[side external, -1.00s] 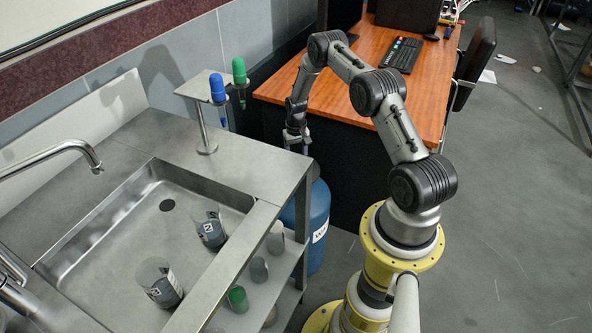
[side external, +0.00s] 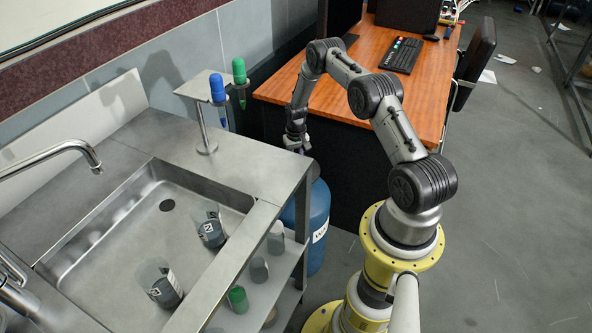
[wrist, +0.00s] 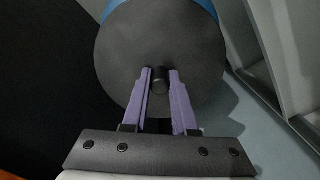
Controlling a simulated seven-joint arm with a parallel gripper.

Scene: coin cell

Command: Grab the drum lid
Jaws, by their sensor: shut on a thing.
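The drum lid (wrist: 160,35) is a dark grey disc with a small black knob (wrist: 159,80) at its middle, filling the upper part of the wrist view. It sits on top of the blue drum (side external: 318,225), whose blue rim shows past the lid in the wrist view. In the side view the lid is mostly hidden behind the counter edge and my wrist. My gripper (wrist: 159,84) has two purple fingers, one on each side of the knob, and is shut on it. In the side view my gripper (side external: 301,150) points down over the drum top.
A steel sink counter (side external: 245,160) stands left of the drum, with its edge close to my gripper. A wooden desk (side external: 375,55) is behind and to the right. A small stand (side external: 205,125) holds a blue and a green tube. Open floor lies right of my base.

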